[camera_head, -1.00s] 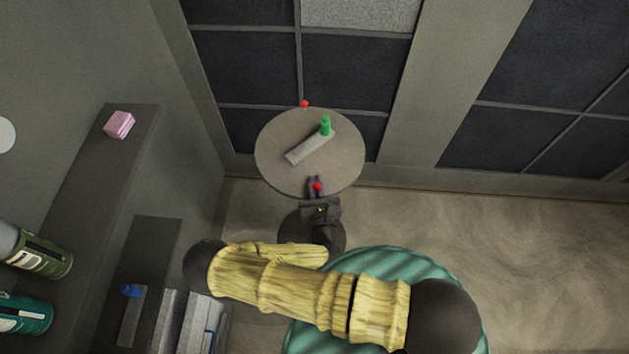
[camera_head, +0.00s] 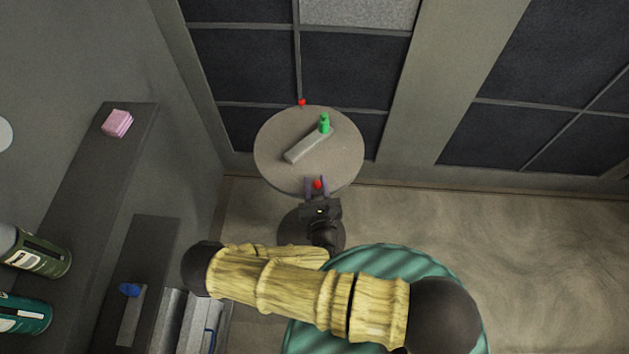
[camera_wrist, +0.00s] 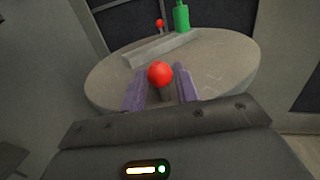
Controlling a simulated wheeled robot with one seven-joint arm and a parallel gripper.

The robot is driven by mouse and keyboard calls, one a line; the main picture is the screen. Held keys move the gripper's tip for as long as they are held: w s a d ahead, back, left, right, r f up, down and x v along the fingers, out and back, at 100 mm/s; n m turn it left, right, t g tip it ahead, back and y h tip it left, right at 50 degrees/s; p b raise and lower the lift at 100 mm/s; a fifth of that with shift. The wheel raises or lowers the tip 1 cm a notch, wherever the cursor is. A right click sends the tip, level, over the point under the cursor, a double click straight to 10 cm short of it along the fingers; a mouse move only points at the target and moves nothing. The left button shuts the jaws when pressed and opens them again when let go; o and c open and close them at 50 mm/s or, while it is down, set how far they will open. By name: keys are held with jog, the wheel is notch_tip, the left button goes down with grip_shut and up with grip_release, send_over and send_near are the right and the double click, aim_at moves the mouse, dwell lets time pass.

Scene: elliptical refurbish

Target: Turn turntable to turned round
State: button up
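The turntable is a round grey disc (camera_head: 275,152) on a pedestal, in the middle of the head view; it also fills the upper part of the wrist view (camera_wrist: 215,72). A grey bar (camera_head: 308,147) with a green bottle-like piece (camera_head: 325,124) at its end lies across the top. One red knob (camera_head: 317,184) is at the near rim and another (camera_head: 302,103) at the far rim. My gripper (camera_head: 317,187) is open at the near rim. In the wrist view its purple fingers stand on either side of the near red knob (camera_wrist: 160,73), with gaps visible.
A dark shelf (camera_head: 85,190) at the left carries a pink block (camera_head: 117,123) and green canisters (camera_head: 36,250). A panelled wall (camera_head: 345,75) stands close behind the turntable. A green striped round surface (camera_head: 440,270) is at the lower right. Floor to the right is clear.

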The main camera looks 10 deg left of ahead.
jog(key=b+v, duration=0.2)
jog(key=v, duration=0.9)
jog(key=shift+f, duration=0.15)
